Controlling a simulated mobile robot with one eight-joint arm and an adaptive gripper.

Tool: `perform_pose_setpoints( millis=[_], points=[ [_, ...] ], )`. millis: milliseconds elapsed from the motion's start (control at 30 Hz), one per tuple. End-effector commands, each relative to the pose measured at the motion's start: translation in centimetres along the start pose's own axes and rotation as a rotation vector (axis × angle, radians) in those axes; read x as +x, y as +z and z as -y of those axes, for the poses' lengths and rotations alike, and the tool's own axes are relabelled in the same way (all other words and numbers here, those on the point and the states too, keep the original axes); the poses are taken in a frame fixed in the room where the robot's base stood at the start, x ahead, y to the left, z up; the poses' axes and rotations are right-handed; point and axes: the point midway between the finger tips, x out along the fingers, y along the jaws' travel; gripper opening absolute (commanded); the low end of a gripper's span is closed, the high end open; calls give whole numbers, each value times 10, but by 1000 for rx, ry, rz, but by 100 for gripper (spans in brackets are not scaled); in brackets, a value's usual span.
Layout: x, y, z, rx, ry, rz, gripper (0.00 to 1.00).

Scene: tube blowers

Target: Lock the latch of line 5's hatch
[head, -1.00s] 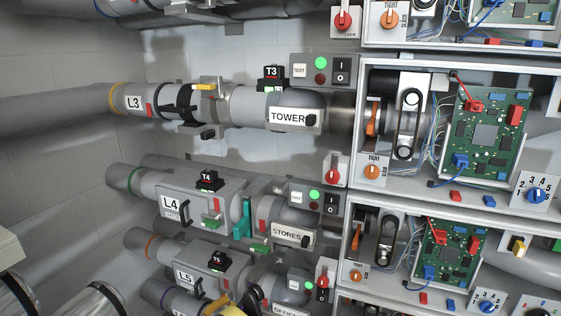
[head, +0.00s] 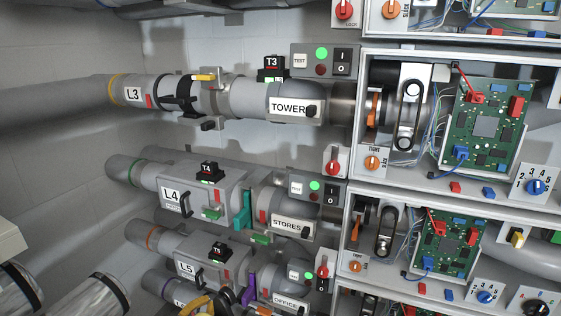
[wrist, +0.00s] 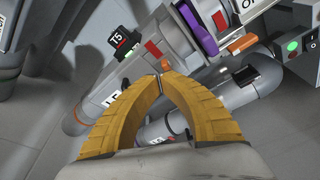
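Line 5's grey hatch box (head: 200,262) carries an L5 label, a black handle and a black T5 tag (head: 217,251). The tag also shows in the wrist view (wrist: 118,38). A small orange latch piece (wrist: 163,65) shows on the box just beyond my fingertips; whether they touch it I cannot tell. A red piece (wrist: 153,48) sits beside it. My gripper (wrist: 162,77) has yellow fingers with their tips together and nothing visibly held. In the head view, my gripper (head: 205,303) is at the bottom, in front of the line below L5.
A purple lever (head: 248,289) and an orange block (wrist: 240,43) are right of the hatch. The OFFICE pipe (head: 285,299) continues rightward. Open electronics cabinets (head: 350,190) stand at the right.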

Motion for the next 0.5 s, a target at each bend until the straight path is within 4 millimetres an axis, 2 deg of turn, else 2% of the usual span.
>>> perform_pose_setpoints(
  millis=[167,500],
  points=[
    [9,2,-3,1,-2,1,0],
    [52,13,-3,0,-2,1,0]
  ],
)
